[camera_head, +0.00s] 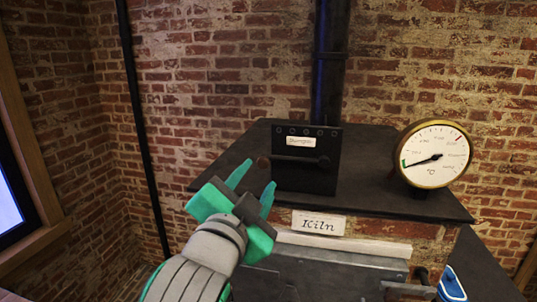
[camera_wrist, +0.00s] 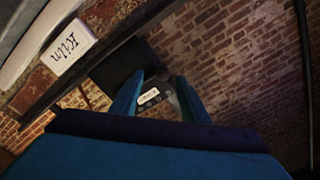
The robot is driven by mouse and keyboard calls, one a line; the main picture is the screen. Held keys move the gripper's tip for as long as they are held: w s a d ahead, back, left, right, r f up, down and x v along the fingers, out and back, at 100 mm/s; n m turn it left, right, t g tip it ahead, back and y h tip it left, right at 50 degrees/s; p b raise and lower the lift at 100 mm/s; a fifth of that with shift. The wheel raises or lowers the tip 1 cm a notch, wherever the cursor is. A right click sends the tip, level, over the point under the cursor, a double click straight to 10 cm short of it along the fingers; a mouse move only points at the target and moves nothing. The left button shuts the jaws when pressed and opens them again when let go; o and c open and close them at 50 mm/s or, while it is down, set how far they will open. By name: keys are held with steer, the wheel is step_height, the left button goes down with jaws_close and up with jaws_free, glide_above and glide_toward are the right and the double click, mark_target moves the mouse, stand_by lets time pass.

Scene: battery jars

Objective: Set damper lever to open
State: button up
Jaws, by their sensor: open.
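The damper box (camera_head: 305,180) is a black upright plate on top of the kiln, with a small white label (camera_head: 301,141) and a row of round marks along its top. In the wrist view the box's label (camera_wrist: 149,97) shows between the open fingers (camera_wrist: 158,90); the lever is hard to make out there.
A brass-rimmed dial gauge (camera_head: 436,155) stands right of the box on the dark kiln top (camera_head: 375,196). A black flue pipe (camera_head: 330,70) rises behind.

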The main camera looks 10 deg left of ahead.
mark_target(268, 156)
steer(key=shift+r, duration=0.45)
steer(key=w, duration=1)
steer(key=shift+w+d, duration=0.35)
steer(key=shift+d, duration=0.05)
steer(key=shift+c, duration=0.5)
jaws_close()
steer(key=shift+a, duration=0.1)
